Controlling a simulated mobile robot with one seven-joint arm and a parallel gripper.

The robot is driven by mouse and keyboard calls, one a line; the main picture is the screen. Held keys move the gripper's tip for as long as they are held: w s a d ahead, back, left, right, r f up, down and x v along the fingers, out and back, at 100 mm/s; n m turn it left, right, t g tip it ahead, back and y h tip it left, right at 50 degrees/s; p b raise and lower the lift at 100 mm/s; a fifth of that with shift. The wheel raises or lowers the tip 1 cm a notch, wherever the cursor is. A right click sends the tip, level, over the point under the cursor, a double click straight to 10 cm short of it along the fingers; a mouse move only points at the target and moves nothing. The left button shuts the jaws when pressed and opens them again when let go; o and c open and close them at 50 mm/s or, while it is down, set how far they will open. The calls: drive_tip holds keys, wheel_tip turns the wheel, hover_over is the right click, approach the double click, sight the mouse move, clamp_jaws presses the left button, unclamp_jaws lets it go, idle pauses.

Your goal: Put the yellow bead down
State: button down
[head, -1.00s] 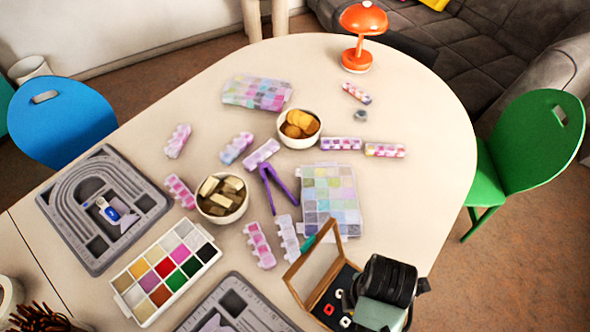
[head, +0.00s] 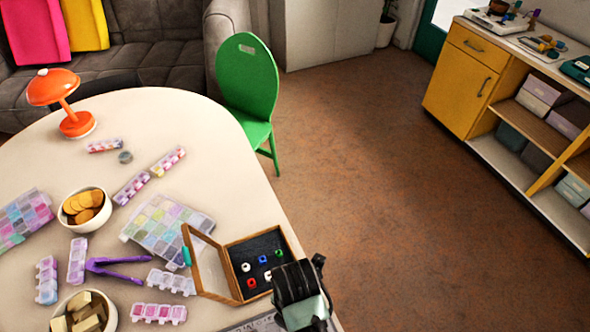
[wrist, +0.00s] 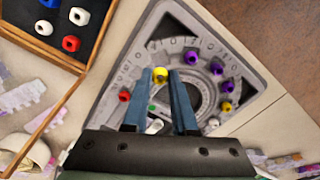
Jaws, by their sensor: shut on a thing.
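The yellow bead (wrist: 159,74) sits between my fingertips in the wrist view, and my gripper (wrist: 160,82) is shut on it. Behind it lies a grey bead board (wrist: 150,45) with a round, numbered scale; the bead shows against it, and I cannot tell its height above the board. Several purple and yellow beads lie along the board's right side, and a red bead (wrist: 125,96) lies at its left. In the head view my gripper's dark body (head: 298,290) is at the bottom, by the wooden box; the fingers and the held bead are hidden there.
An open wooden box (head: 290,243) with a dark lining holds white, red, blue and green beads; it also shows at the wrist view's upper left (wrist: 62,60). Bead cases, bowls (head: 78,226) and purple tweezers (head: 120,262) crowd the table leftward. A green chair (head: 243,80) stands beyond.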

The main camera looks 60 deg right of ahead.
drive_tip(key=shift+f, duration=2.5)
drive_tip(key=shift+f, duration=0.1)
drive_tip(key=shift+f+b, duration=0.15)
drive_tip(key=shift+b, duration=0.15)
drive_tip(key=c, duration=0.7)
unclamp_jaws()
wheel_tip(320, 180, up, 13)
drive_tip(key=shift+f+p, duration=0.2)
drive_tip(key=shift+p, duration=0.55)
